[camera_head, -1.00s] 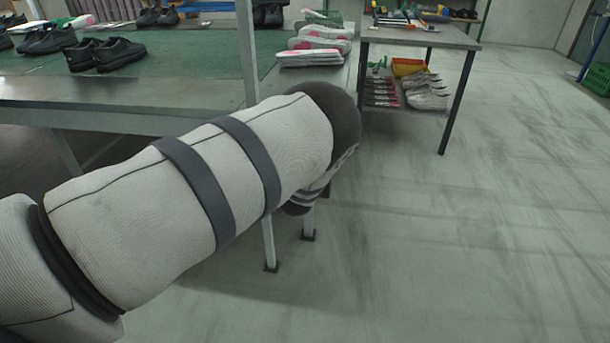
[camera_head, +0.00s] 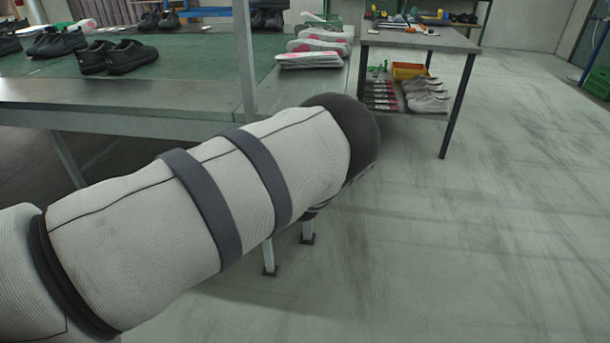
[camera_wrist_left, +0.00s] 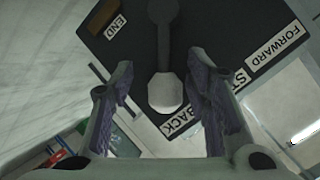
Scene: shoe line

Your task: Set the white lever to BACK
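The white lever shows in the left wrist view with a pale, faceted knob (camera_wrist_left: 165,92) on a dark grey arm. It runs down the picture from a round hub on a dark panel (camera_wrist_left: 215,30). The knob lies close to the label BACK (camera_wrist_left: 180,122), slightly to its left. My left gripper (camera_wrist_left: 161,60) is open, one finger on each side of the knob, with gaps visible. Its right finger partly covers the labels BACK and STOP. The label FORWARD (camera_wrist_left: 275,48) is at the right. In the head view my left arm hides its own gripper. My right gripper is out of view.
A green-topped table (camera_head: 190,65) with black shoes (camera_head: 118,57) stands at the back left. A grey workbench (camera_head: 415,40) with tools and a lower shelf of pale shoes (camera_head: 425,95) stands at the back. The floor (camera_head: 480,240) at the right is clear.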

